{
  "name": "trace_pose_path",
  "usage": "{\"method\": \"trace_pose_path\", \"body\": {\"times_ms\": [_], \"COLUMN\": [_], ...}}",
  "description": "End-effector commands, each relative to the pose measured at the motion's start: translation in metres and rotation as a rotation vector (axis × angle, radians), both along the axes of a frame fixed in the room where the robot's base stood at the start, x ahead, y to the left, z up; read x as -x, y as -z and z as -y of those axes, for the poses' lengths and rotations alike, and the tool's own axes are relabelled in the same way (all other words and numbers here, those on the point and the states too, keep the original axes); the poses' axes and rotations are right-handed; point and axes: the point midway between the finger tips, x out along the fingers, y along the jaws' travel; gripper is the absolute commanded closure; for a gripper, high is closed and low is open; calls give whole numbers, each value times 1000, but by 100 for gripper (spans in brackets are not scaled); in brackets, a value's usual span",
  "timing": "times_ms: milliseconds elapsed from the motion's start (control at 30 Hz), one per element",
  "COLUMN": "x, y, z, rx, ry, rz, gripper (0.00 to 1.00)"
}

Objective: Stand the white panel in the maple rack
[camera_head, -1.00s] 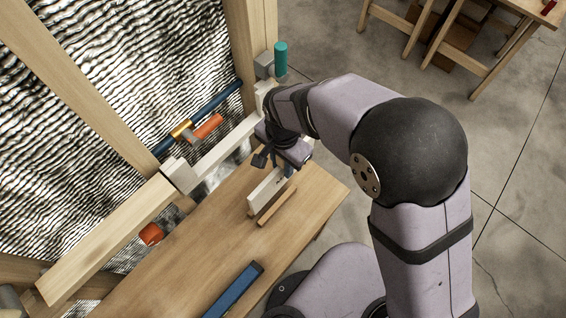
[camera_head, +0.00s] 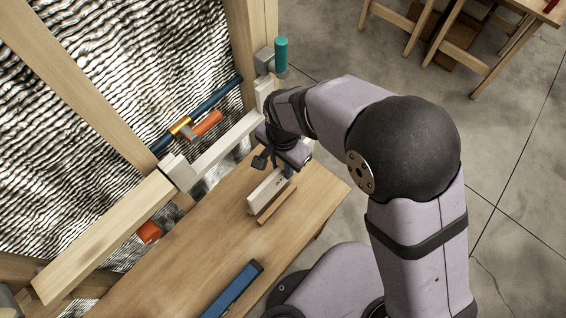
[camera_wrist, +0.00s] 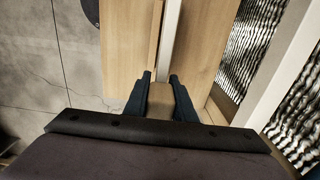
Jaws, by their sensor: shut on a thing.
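The white panel (camera_head: 265,191) is a narrow, pale piece on edge over the wooden bench. A thin brown wooden strip (camera_head: 277,206) runs along its near side; it looks like part of the maple rack, most of which I cannot make out. My gripper (camera_head: 287,169) is shut on the far end of the panel, pointing down. In the wrist view the panel (camera_wrist: 172,38) is a white line running up from between my dark fingertips (camera_wrist: 160,76), with the strip (camera_wrist: 155,40) close on its left. Whether the panel's bottom edge is seated is hidden.
The bench top (camera_head: 195,255) has clear room left of the panel. A blue bar-shaped object (camera_head: 234,288) lies near its front edge. A wooden rail (camera_head: 105,240), blue pipe (camera_head: 218,97) and orange handles (camera_head: 208,122) run along the foil-backed wall.

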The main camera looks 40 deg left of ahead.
Motion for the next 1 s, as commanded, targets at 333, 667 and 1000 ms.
{"method": "trace_pose_path", "body": {"times_ms": [333,667,1000], "x": [1,23,42], "y": [21,20,21], "z": [-1,0,-1], "rx": [-1,0,-2], "ry": [-1,-3,-1], "rz": [0,0,0], "gripper": [100,100,100]}}
